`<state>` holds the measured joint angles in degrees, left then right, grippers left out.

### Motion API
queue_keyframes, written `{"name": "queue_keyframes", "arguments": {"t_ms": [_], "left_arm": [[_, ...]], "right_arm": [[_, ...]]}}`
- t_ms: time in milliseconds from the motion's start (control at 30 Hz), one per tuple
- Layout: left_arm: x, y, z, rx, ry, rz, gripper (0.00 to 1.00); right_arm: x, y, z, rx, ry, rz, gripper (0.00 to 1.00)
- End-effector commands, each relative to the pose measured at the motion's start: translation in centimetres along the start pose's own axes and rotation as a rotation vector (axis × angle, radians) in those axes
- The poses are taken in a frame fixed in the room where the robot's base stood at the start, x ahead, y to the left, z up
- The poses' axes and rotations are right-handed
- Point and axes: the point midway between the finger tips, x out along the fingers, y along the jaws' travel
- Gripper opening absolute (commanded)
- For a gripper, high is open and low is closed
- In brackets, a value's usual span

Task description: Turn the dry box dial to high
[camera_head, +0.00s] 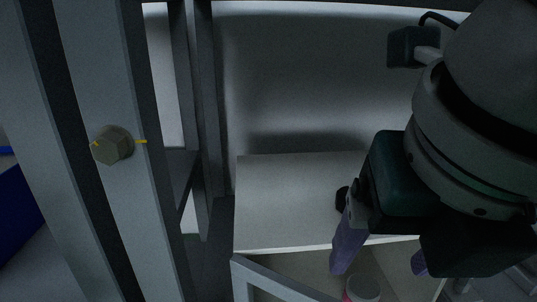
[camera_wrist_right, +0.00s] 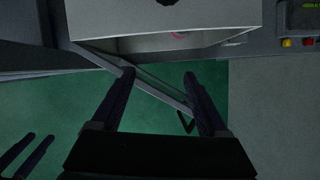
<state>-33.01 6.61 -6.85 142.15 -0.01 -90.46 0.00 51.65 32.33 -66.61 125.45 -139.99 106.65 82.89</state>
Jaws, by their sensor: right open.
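The pale grey dry box (camera_head: 285,205) is in the middle of the head view, its front partly behind my right gripper. It also shows at the top of the right wrist view (camera_wrist_right: 100,18). A dark round part (camera_wrist_right: 168,2), probably the dial, is cut off by that view's top edge; its setting cannot be read. My right gripper (camera_head: 380,256) is open and empty, its fingers apart below the box front in the wrist view (camera_wrist_right: 160,85). Two dark bars (camera_wrist_right: 26,150) at the lower left may be my left gripper's fingers.
Grey posts stand at the left; one carries a hexagonal bolt (camera_head: 112,146) with yellow marks. A grey frame (camera_head: 275,284) slants below the box. A pale cylinder (camera_head: 363,288) is near the bottom edge. A panel with red and yellow buttons (camera_wrist_right: 297,42) is at the right. Green floor (camera_wrist_right: 245,110) lies below.

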Motion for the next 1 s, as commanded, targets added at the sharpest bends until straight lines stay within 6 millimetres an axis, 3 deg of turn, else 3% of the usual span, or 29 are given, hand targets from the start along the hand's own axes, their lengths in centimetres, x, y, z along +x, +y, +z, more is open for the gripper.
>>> {"name": "queue_keyframes", "arguments": {"t_ms": [600, 800, 1000], "left_arm": [[-3.2, -0.3, -0.8, 0.008, -0.008, -0.005, 0.47], [-3.6, -0.3, -0.9, 0.008, -0.008, -0.005, 0.47], [-4.2, -0.2, -1.1, 0.004, -0.008, -0.002, 0.47]], "right_arm": [[3.5, 0.0, 9.2, 0.003, 0.001, -0.001, 0.78], [4.4, 0.0, 11.1, 0.000, 0.000, 0.000, 0.78], [5.5, 0.0, 10.9, -0.001, 0.001, 0.000, 0.78]]}}
